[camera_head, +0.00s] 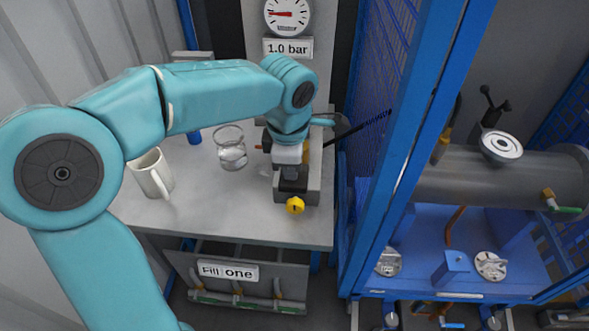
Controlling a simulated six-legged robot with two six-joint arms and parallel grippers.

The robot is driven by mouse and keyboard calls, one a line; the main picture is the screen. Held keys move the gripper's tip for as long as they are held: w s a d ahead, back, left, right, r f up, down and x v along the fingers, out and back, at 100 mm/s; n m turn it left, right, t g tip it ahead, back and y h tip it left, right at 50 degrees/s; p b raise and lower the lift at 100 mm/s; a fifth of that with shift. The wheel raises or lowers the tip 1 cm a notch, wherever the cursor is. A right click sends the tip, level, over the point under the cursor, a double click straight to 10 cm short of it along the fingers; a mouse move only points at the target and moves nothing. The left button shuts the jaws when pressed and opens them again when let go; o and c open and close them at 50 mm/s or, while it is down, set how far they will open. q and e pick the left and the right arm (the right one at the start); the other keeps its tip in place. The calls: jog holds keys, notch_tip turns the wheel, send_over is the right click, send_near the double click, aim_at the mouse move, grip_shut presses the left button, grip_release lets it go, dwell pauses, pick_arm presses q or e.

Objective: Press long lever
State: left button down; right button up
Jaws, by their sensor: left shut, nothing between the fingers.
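My left arm comes in from the left and reaches over the grey table. Its gripper (292,176) points down over a small grey device (312,184) on the table and is shut with nothing held. The arm's wrist hides much of the device, and I cannot tell whether the fingertips touch it. A thin black rod (362,125), which looks like the long lever, slants up to the right from beside my wrist towards the blue mesh. Its lower end is hidden. A yellow knob (295,205) sits at the device's front, just below the gripper. My right gripper is not in view.
A white mug (151,174) and a glass beaker (231,150) stand on the grey table (225,210), left of the device. A gauge (287,15) hangs above a "1.0 bar" sign (288,48). A blue frame post (412,140) closes the right side, with a grey tank (465,180) behind it.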

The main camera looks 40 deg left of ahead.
pick_arm(q)
notch_tip(320, 180, up, 10)
jog(key=s, duration=0.1)
jog(key=shift+d+f+p, duration=0.15)
jog(key=shift+d+p, duration=0.3)
dwell(0.4)
jog(key=shift+s, duration=0.2)
